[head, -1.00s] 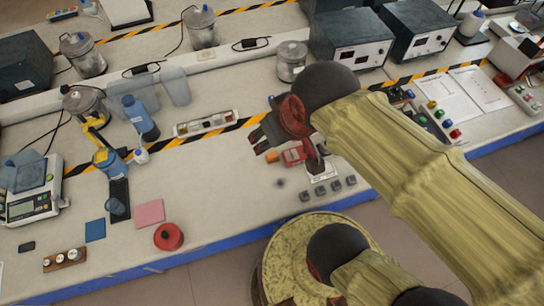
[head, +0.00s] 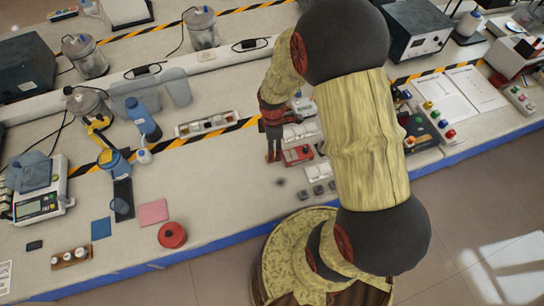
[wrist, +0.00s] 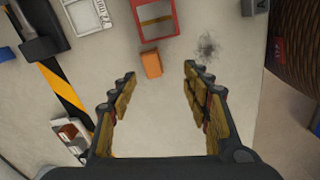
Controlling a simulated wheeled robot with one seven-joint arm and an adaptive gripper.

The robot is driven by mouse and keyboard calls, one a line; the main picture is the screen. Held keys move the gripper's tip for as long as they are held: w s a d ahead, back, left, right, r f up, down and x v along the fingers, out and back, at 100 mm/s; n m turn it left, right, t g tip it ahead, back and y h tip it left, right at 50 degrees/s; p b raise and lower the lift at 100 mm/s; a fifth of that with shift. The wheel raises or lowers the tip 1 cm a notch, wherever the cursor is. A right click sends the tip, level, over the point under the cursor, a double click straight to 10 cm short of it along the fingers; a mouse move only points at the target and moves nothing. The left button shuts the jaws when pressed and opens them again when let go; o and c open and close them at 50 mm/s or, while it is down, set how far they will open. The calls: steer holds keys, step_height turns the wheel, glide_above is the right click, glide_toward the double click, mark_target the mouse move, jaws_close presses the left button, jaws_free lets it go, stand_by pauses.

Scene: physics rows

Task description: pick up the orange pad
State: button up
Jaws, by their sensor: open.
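The orange pad (wrist: 151,64) is a small orange block lying on the pale bench top in the wrist view. In the head view now I cannot make it out; my gripper seems to cover it. My gripper (wrist: 160,75) is open and empty in the wrist view, with its fingers well apart. The pad shows just ahead of the fingertips and between them in the picture, nearer the left finger, and no finger touches it. In the head view my gripper (head: 274,157) points down over the bench; its height above the bench is hard to tell.
A red-framed tray (wrist: 155,20) lies close beyond the pad. A white tray (wrist: 85,14) is to its left. Striped tape (wrist: 62,87) runs along the left. A dark smudge (wrist: 208,47) marks the bench. A pink pad (head: 152,212) and red round object (head: 172,235) lie further left.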

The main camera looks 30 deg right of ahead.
steer(key=shift+w+n, duration=0.25)
steer(key=shift+n, duration=0.75)
steer(key=shift+f, duration=0.2)
steer(key=f, duration=0.2)
steer(key=f+b, duration=0.1)
steer(key=f, duration=0.4)
steer(key=shift+w+d+f+b, duration=0.15)
steer(key=shift+w+f+b, duration=0.05)
steer(key=shift+w+b, duration=0.2)
steer(key=c, duration=0.3)
steer(key=c, duration=0.8)
steer(key=shift+c, duration=0.3)
steer(key=shift+r, duration=0.1)
